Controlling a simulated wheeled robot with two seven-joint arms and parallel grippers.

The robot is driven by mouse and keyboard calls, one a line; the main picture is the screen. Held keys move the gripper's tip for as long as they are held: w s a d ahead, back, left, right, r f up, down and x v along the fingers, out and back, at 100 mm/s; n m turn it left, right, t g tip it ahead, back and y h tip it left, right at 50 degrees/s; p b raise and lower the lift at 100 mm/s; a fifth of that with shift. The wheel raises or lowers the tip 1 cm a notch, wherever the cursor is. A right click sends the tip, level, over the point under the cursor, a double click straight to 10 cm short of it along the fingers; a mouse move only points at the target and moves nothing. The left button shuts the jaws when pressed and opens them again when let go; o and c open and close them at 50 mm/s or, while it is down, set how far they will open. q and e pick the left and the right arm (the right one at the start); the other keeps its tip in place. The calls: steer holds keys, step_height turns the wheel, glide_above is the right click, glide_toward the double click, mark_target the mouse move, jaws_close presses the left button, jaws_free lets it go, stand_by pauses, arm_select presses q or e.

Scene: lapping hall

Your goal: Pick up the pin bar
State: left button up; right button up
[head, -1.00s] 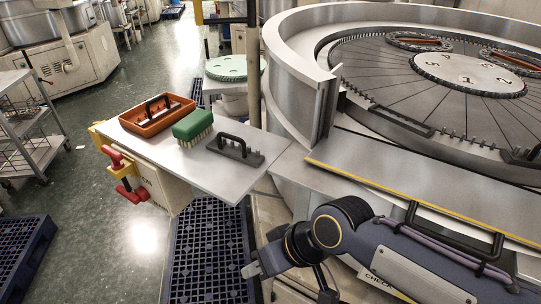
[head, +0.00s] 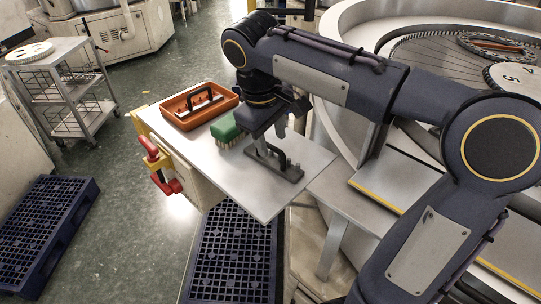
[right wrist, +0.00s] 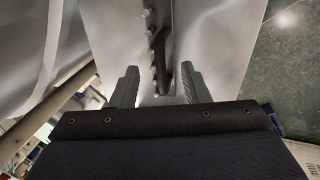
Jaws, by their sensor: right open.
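The pin bar (head: 285,172) is a dark grey bar with a black arched handle and a row of short pins. It lies on the grey table top (head: 262,205), near its right side. In the head view my right gripper (head: 269,138) points down just above it, hiding part of the handle. In the right wrist view the open fingers (right wrist: 158,86) stand left and right of the pin bar (right wrist: 157,52), seen end-on; nothing is gripped. I cannot tell how far above the handle the fingertips are. My left gripper is not in view.
A green-backed brush (head: 224,129) lies just left of the gripper. An orange tray (head: 181,117) with a black-handled item sits behind it. The large lapping machine (head: 350,40) stands right. The front of the table is clear.

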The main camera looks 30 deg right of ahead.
mark_target(272, 148)
steer(key=f, duration=0.5)
steer(key=shift+d+f, duration=0.2)
steer(key=shift+d, duration=0.15)
steer(key=shift+c, duration=0.2)
jaws_close()
